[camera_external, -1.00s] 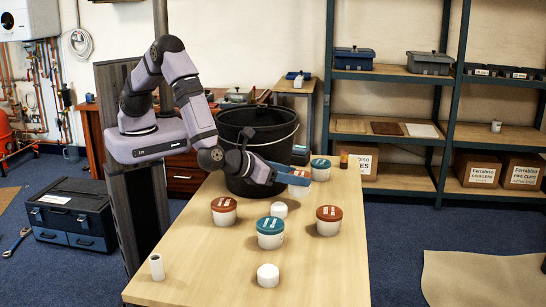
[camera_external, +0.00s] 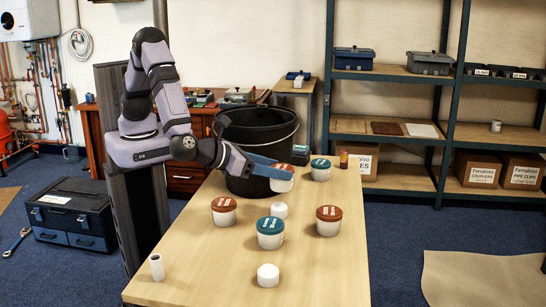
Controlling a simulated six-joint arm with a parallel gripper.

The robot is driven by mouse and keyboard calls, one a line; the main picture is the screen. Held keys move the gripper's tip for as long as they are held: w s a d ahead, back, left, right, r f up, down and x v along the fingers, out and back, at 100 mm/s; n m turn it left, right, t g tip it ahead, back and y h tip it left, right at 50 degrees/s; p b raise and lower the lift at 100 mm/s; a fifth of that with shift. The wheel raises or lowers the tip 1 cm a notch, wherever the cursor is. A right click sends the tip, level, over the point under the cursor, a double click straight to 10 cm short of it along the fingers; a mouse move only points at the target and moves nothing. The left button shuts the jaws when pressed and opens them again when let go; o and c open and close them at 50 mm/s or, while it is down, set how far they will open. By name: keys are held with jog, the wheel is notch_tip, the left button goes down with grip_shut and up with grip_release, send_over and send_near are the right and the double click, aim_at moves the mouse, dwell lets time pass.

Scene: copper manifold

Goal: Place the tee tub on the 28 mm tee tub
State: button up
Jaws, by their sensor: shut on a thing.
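My gripper (camera_external: 278,173) is shut on a white tub with a red-brown lid (camera_external: 281,185). It holds this tub upright, above the far part of the table, beside the black bucket. Other tubs stand on the table: a red-lidded one (camera_external: 224,212) at left, a red-lidded one (camera_external: 329,221) at right, a teal-lidded one (camera_external: 270,233) in the middle and a teal-lidded one (camera_external: 320,170) at the far right. The lid labels are too small to read, so I cannot tell which is the 28 mm tee tub.
A large black bucket (camera_external: 240,130) stands at the table's far left, close behind my gripper. Two small white pieces (camera_external: 279,210) (camera_external: 268,276) and a white cylinder (camera_external: 156,267) stand on the table (camera_external: 215,270). The front right is bare.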

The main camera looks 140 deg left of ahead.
jog(key=w+a+r+m+t, duration=0.2)
jog(key=w+a+r, duration=0.1)
jog(key=w, duration=0.4)
notch_tip(320, 180, up, 5)
jog(key=m+t+h+b, duration=0.1)
jog(key=m+t+b, duration=0.1)
send_over(321, 212)
jog(key=shift+a+f+p, duration=0.15)
jog(key=shift+f+p, duration=0.3)
jog(key=shift+f, duration=4.45)
jog(key=shift+f, duration=0.2)
jog(key=o, duration=1.4)
jog(key=shift+r, duration=0.15)
jog(key=shift+h, duration=0.3)
jog(key=b+v, duration=0.1)
jog(key=v, duration=1.1)
jog(key=shift+b, duration=0.35)
